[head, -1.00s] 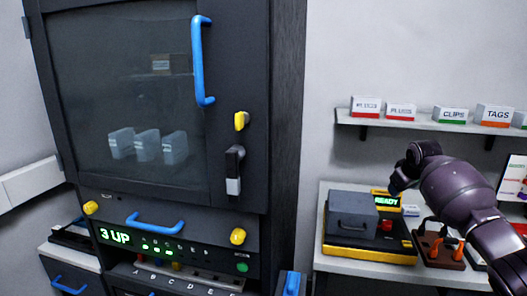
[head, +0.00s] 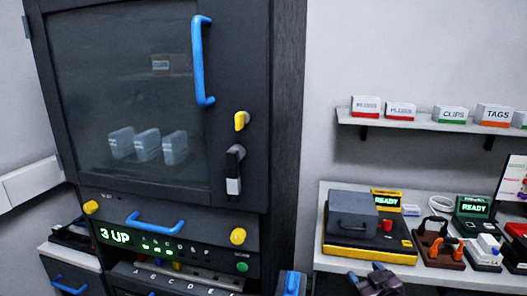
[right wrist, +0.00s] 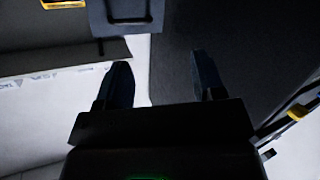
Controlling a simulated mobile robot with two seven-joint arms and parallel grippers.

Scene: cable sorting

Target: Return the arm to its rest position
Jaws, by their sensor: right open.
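My right gripper (head: 374,278) shows low in the head view, at the bottom edge, in front of the white bench and right of the cabinet. In the right wrist view its two dark fingers (right wrist: 163,82) stand apart with nothing between them. The rest of my right arm is mostly out of the head view. My left gripper is in neither view.
A dark cabinet (head: 285,110) with a glass door and blue handle (head: 202,60) fills the left. The white bench (head: 330,268) at right bears a grey-and-yellow machine (head: 352,215), an orange-pegged stand (head: 440,247) and READY displays (head: 386,202). A shelf (head: 420,124) holds labelled boxes above.

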